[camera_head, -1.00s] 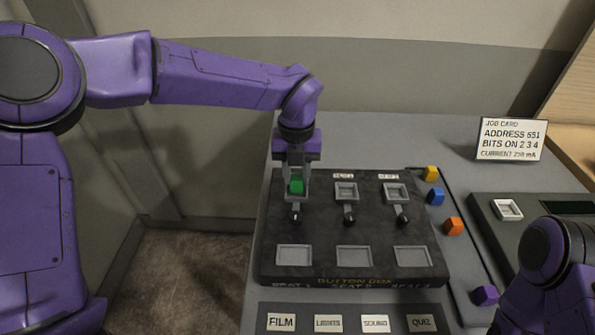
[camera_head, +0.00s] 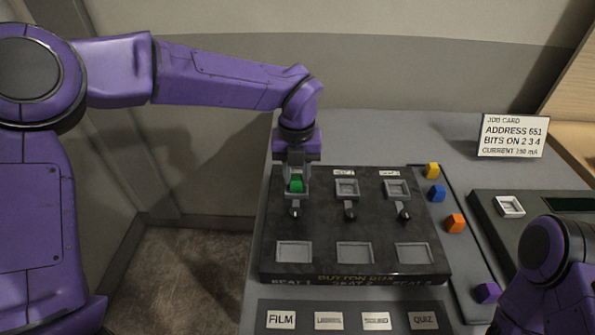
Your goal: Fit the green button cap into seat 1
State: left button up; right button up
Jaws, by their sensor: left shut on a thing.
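The green button cap (camera_head: 296,186) is between the fingers of my left gripper (camera_head: 296,188), which is shut on it. The gripper points down at the back left of the dark button box (camera_head: 320,222), over the leftmost back square. That square is mostly hidden, so I cannot tell whether the cap touches it. Seat 1 is marked on the front edge below the left front square (camera_head: 293,252), which is empty. My right arm shows at the lower right, but its gripper is out of the picture.
Yellow (camera_head: 432,170), blue (camera_head: 437,193), orange (camera_head: 454,223) and purple (camera_head: 487,292) caps lie along the box's right side. A job card (camera_head: 513,136) stands at the back right. Small levers (camera_head: 350,213) rise from the box. Labelled keys (camera_head: 281,319) line the front.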

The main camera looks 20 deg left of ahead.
pick_arm(q)
jog(key=shift+f, duration=0.1)
jog(key=o, duration=1.1)
notch_tip(320, 180, up, 11)
jog(key=b, duration=0.1)
jog(key=shift+f, duration=0.2)
